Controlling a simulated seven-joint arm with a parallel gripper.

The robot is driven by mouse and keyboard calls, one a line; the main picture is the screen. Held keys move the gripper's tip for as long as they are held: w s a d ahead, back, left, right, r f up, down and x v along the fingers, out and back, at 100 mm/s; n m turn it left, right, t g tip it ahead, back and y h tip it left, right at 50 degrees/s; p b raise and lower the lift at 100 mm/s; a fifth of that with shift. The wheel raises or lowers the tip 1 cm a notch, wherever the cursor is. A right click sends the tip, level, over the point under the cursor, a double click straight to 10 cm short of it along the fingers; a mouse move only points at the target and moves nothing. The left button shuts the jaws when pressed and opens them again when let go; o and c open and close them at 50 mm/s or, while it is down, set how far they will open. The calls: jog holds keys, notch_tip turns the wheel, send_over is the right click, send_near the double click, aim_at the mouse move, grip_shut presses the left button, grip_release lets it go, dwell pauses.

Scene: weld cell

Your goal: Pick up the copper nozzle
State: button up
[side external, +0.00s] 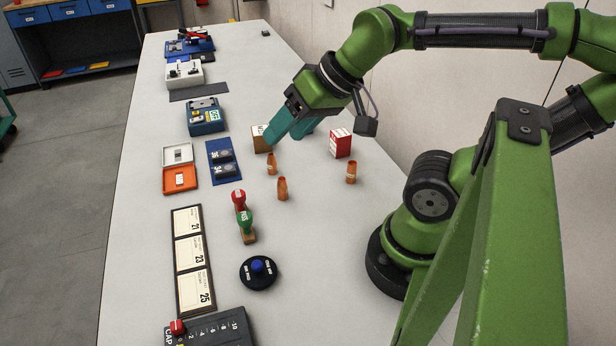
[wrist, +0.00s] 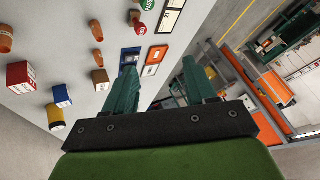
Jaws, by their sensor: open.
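Three small copper nozzles stand upright on the grey-white table in the side external view: one just below my gripper in the picture (side external: 271,165), one nearer the camera (side external: 282,189), and one to the right (side external: 351,172). My gripper (side external: 284,138) has two teal fingers, apart and empty in the wrist view (wrist: 160,66). It hangs above the table, beyond the nearest nozzle, touching none of them.
A tan box (side external: 260,138) stands partly behind my fingers. A red-and-white box (side external: 340,143) is to their right. A blue tray with dark parts (side external: 222,160) lies left of the nozzles. Red and green stamps (side external: 246,226) stand nearer the camera.

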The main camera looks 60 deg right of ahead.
dwell(0.5)
jog(key=n+g+h, duration=0.2)
jog(key=n+g, duration=0.5)
jog(key=n, duration=0.5)
send_over(353, 163)
notch_tip(353, 163, down, 8)
notch_tip(353, 163, down, 16)
jog(key=shift+f, duration=0.1)
grip_shut()
